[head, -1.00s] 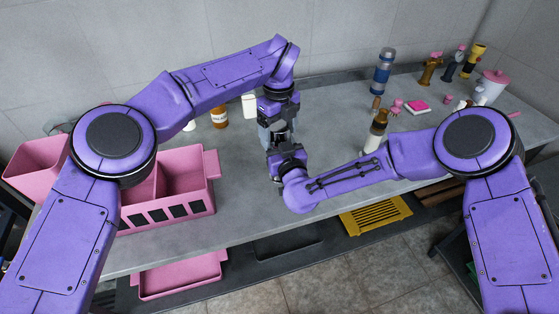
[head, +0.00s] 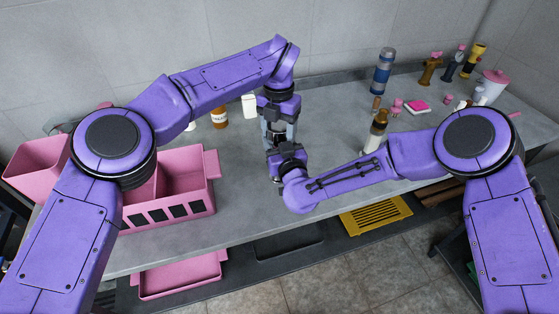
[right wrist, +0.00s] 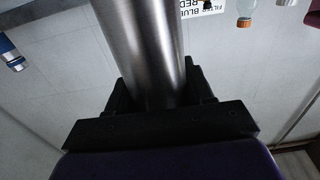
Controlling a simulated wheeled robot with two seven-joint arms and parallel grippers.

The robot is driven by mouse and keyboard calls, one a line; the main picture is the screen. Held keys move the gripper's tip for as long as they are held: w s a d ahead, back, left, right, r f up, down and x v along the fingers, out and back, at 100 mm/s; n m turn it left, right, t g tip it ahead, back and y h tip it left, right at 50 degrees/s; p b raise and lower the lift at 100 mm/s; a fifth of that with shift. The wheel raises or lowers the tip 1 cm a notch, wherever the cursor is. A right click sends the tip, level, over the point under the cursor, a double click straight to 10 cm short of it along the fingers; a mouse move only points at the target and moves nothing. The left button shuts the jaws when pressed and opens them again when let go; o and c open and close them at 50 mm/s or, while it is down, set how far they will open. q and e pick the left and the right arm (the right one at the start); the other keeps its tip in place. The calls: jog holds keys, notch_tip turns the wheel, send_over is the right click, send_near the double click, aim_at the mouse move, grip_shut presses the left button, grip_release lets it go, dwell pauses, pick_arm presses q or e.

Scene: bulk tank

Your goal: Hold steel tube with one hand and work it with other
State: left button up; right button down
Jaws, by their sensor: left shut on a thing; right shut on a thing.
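The steel tube (right wrist: 141,45) stands upright in the right wrist view, bare, shiny and grey, and runs off the top of the picture. My right gripper (right wrist: 160,88) is shut on it, with a black finger on either side. In the head view my left gripper (head: 279,128) points down from the raised left arm, shut on the tube. My right gripper (head: 282,146) sits just below it, coming in from the right arm. Between them the tube is mostly hidden by the grippers.
A pink divided bin (head: 187,187) stands left on the grey bench (head: 240,215). An amber bottle (head: 219,117) and a white container (head: 249,106) are behind the arms. A brown bottle (head: 376,130) and blue cylinder (head: 382,72) stand right. Bare bench lies in front of the grippers.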

pick_arm(q)
jog(key=o, duration=1.2)
jog(key=shift+s, duration=0.1)
jog(key=shift+d, duration=0.15)
jog(key=shift+r, duration=2.35)
